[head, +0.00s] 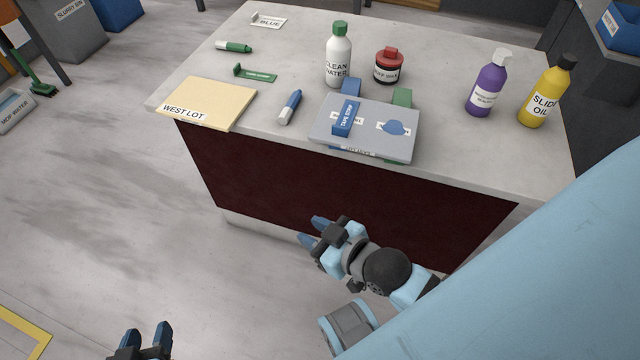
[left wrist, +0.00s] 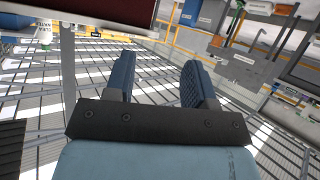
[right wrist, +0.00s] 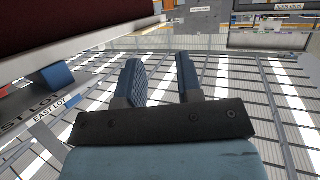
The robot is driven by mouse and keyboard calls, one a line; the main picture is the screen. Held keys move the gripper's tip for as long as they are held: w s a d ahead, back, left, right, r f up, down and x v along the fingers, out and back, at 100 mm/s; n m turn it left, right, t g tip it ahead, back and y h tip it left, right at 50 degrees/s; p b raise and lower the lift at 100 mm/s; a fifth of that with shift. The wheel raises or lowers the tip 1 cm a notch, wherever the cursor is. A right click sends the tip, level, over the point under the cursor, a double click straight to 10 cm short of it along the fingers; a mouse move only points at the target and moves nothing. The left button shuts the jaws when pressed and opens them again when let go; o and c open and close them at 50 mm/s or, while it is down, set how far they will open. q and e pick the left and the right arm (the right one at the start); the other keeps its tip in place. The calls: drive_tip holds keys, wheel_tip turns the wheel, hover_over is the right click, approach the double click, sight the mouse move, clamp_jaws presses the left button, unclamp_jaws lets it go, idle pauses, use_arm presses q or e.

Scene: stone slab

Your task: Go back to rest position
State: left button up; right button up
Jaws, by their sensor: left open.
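My left gripper (head: 147,336) is low at the bottom left of the head view, over the floor and well clear of the table. Its two blue fingers are apart and empty, as the left wrist view (left wrist: 158,82) also shows. My right gripper (head: 315,231) is in front of the table's dark red front panel (head: 350,195), below the tabletop's height in the picture. Its fingers are apart with nothing between them in the right wrist view (right wrist: 160,80). Neither gripper is holding anything.
The stone-topped table (head: 290,55) carries a yellow West Lot board (head: 210,100), a grey case (head: 365,140), a white bottle (head: 339,60), a red-lidded jar (head: 388,66), purple (head: 486,88) and yellow (head: 543,95) bottles, and markers. The floor at left (head: 110,190) is clear.

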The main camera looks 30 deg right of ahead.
drive_tip(key=shift+s+f+m+g, duration=0.6)
drive_tip(key=shift+s+f+m, duration=0.3)
drive_tip(key=shift+s, duration=0.05)
use_arm(q)
wheel_tip(320, 180, up, 17)
drive_tip(key=s+a+g+y+p, duration=0.1)
drive_tip(key=a+p, duration=0.1)
drive_tip(key=p, duration=2.8)
drive_tip(key=shift+s+a+r, duration=0.2)
drive_tip(key=shift+s+a, duration=0.1)
drive_tip(key=shift+s, duration=0.1)
use_arm(e)
wheel_tip(320, 180, up, 18)
drive_tip(key=s+d+g+h, duration=0.1)
drive_tip(key=d, duration=0.1)
drive_tip(key=shift+s+d+f, duration=0.25)
drive_tip(key=shift+s+d, duration=0.1)
use_arm(q)
drive_tip(key=shift+f, duration=0.1)
use_arm(e)
drive_tip(key=shift+f, duration=0.1)
drive_tip(key=shift+c, duration=0.5)
